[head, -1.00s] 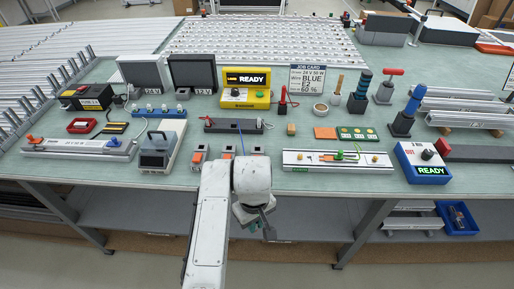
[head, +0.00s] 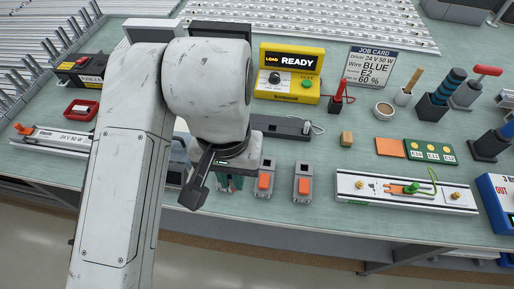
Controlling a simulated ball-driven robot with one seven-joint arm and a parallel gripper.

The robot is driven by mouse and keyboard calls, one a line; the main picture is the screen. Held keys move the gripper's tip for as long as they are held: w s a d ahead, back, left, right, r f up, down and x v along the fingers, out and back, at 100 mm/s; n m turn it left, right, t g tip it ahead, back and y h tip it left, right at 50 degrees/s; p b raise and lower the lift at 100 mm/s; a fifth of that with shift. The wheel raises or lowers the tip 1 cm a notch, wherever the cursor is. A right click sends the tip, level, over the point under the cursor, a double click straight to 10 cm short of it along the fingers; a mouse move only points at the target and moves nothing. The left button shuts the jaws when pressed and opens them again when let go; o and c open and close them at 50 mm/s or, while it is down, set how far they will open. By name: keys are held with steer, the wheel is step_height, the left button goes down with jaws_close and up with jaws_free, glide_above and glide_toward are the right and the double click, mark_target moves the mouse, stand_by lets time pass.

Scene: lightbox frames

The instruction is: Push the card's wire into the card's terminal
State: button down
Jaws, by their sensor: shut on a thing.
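My gripper (head: 212,182) hangs low over the left end of the row of terminals, its dark fingers tilted to the lower left. It is shut; the hold itself is mostly hidden by my wrist, and the blue wire is not clear now. Terminal blocks with orange levers stand along the front: a middle terminal (head: 265,181) and a right terminal (head: 303,183). A further one by the fingers is mostly covered, with a teal bit showing there. The job card (head: 371,66) reads wire BLUE, E2, 60 %. The wire rack (head: 282,127) is behind, its left part hidden.
A yellow load box (head: 288,73) reads READY. A white rail (head: 352,189) lies front right. Bare table shows between the terminals and rail.

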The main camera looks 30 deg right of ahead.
steer(key=w+d+f, duration=0.2)
steer(key=d, duration=0.1)
steer(key=w+d+f+p, duration=0.1)
steer(key=w+d+f, duration=0.1)
steer(key=d+f, duration=0.1)
steer(key=w+d+f, duration=0.3)
steer(key=d, duration=0.1)
steer(key=shift+d+p, duration=0.2)
steer(key=shift+p, duration=0.15)
steer(key=shift+w+d+f, duration=0.25)
steer(key=shift+d+f, duration=0.05)
steer(key=shift+f, duration=0.2)
steer(key=shift+w+d+f+p, duration=0.15)
steer(key=shift+f+p, duration=0.1)
steer(key=shift+f, duration=0.7)
steer(key=shift+d+f+p, duration=0.1)
steer(key=shift+f+p, duration=0.15)
steer(key=shift+f, duration=0.7)
steer(key=shift+f, duration=0.1)
steer(key=c, duration=1.1)
jaws_free()
steer(key=shift+c, duration=0.2)
step_height(320, 180, up, 12)
steer(key=shift+b, duration=0.45)
